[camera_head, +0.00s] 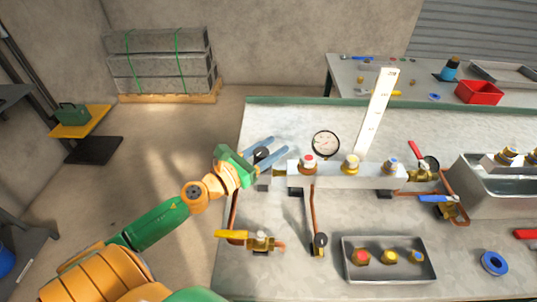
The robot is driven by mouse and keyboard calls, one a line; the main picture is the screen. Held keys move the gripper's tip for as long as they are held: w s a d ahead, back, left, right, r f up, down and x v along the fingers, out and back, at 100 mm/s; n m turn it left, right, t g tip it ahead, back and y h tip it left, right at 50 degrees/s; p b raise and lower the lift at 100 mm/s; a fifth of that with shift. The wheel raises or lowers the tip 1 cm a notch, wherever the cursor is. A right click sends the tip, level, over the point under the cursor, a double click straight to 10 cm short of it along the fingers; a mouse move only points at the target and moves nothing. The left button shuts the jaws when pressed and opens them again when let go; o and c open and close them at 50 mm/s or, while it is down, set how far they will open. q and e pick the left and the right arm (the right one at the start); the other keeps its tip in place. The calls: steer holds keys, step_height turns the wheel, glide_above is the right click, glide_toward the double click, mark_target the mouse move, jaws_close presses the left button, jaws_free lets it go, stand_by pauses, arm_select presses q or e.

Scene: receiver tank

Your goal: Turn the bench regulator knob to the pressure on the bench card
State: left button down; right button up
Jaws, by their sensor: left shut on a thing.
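The regulator knob (261,154) is a dark round knob at the left end of a pale metal manifold block (345,177) on the bench. My left gripper (278,148) reaches in from the left, with its two blue-grey fingers either side of the knob and shut on it. The fingers partly hide the knob, and its setting cannot be read. A round white dial gauge (326,144) stands behind the manifold; its reading is too small to make out. A tall white plate (378,112) with small marks stands behind too; I cannot tell whether it is the bench card. My right gripper is out of view.
Red, yellow and blue-topped fittings line the manifold. A yellow-handled valve (262,242) and copper pipes lie in front. A grey tray (389,276) holds several fittings. A metal tank (500,190) stands at right. Bare bench (285,115) shows behind the gripper.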

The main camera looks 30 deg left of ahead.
arm_select(q)
steer(key=m+g+h+b, duration=0.4)
steer(key=b, duration=0.1)
steer(key=s+d+m+g+h+b, duration=0.1)
steer(key=m+g+h+b, duration=0.3)
steer(key=g+h+b, duration=0.1)
steer(key=s+d+m+g+h+b, duration=0.1)
steer(key=m+g+h+b, duration=0.3)
steer(key=m+g+b, duration=0.1)
steer(key=shift+s+d+f+h, duration=0.1)
steer(key=shift+s+d+h, duration=0.15)
steer(key=shift+h, duration=0.05)
steer(key=shift+s+f+g, duration=0.1)
steer(key=shift+g, duration=0.3)
steer(key=c, duration=0.7)
jaws_free()
steer(key=o, duration=0.3)
steer(key=shift+d, duration=0.1)
steer(key=shift+o, duration=0.2)
